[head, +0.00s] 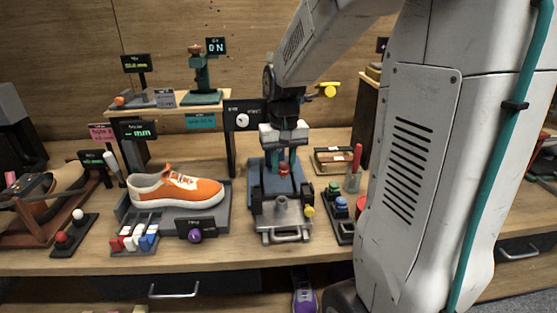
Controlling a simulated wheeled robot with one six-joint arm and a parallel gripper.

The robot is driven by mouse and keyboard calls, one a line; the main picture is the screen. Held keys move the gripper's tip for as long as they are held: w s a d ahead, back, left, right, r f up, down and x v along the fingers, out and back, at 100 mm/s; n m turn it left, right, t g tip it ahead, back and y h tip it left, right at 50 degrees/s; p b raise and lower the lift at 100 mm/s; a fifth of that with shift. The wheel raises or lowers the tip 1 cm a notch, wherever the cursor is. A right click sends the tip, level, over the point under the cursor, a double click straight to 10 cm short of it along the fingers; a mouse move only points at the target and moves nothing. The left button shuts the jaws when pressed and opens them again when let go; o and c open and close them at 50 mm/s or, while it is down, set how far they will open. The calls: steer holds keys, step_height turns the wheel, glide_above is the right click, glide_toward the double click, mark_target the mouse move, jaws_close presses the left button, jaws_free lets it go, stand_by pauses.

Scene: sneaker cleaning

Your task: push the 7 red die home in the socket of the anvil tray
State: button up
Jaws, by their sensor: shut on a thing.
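My gripper (284,158) points down over the blue press-like stand (258,172) in the middle of the bench. It is shut on a small red die (284,169), which shows just below the fingers. The grey metal anvil tray (283,216), with a handle at its front, sits at the front of the stand, below and nearer than the die. I cannot make out the socket, any number on the die, or whether the die touches the tray.
A rack (340,218) with green and blue knobbed pieces stands just right of the tray. An orange sneaker (178,188) lies on a grey platform at left. A dark sign (243,116) stands behind left of the gripper. My arm covers the bench's right side.

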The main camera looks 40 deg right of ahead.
steer(key=shift+w+a, duration=0.1)
steer(key=shift+a, duration=0.05)
steer(key=shift+f, duration=2.9)
steer(key=shift+f, duration=1.65)
steer(key=o, duration=1)
steer(key=shift+o, duration=0.2)
steer(key=shift+r, duration=0.1)
